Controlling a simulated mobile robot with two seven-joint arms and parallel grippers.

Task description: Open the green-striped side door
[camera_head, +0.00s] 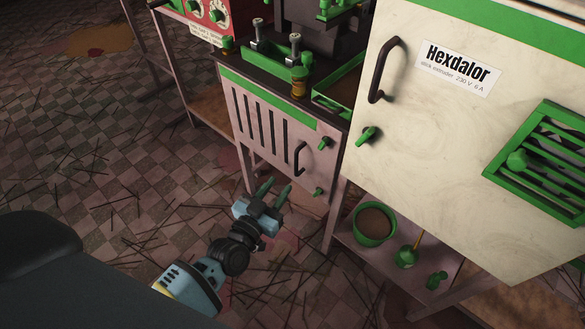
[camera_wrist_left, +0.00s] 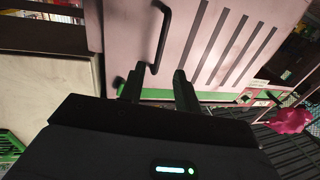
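The side door (camera_head: 262,135) is a pale pinkish panel with dark vertical slots and a green stripe along its top. It looks shut. In the left wrist view the door (camera_wrist_left: 250,22) and handle (camera_wrist_left: 163,30) lie beyond the open fingers (camera_wrist_left: 157,80); touching cannot be told. My right gripper is not in view.
A large cream cabinet (camera_head: 400,150) labelled Hexdalor stands close at the right with its own handle and green vent. A low shelf below holds a green pot (camera_head: 375,224). Thin sticks litter the tiled floor (camera_head: 110,170), which is otherwise open at the left.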

